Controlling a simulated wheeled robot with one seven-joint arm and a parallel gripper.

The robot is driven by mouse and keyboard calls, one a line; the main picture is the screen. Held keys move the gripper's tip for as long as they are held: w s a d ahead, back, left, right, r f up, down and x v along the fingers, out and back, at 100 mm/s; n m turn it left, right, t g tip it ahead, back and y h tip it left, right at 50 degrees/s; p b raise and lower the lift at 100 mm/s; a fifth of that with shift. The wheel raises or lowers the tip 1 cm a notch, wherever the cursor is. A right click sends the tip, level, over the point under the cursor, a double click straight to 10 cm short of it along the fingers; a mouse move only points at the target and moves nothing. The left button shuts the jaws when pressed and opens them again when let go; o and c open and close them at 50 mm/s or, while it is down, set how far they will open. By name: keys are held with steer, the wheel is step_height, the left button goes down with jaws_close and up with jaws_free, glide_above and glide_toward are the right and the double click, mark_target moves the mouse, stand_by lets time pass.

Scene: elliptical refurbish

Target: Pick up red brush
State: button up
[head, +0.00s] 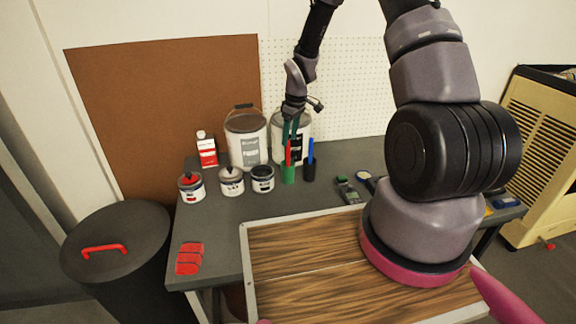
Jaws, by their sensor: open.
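The red brush (288,154) stands upright, its lower end in a small green holder (288,174) on the grey workbench (222,235). My gripper (290,138) points down from above, with its teal fingers at the height of the brush's upper part. The fingers overlap the brush in the picture. The gripper is open. I cannot tell whether the brush is between the fingers or touching them. The brush's lower end is hidden in the holder.
A blue brush (310,149) stands in a black holder (309,172) just to the right. A large bucket (247,140) and small paint cans (231,182) stand to the left. A pegboard (350,90) backs the bench.

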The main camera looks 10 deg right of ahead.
mark_target(288, 146)
steer(key=f, duration=0.4)
steer(key=shift+w+a+f, duration=0.25)
steer(key=shift+a+f, duration=0.05)
steer(key=shift+c, duration=0.3)
jaws_close()
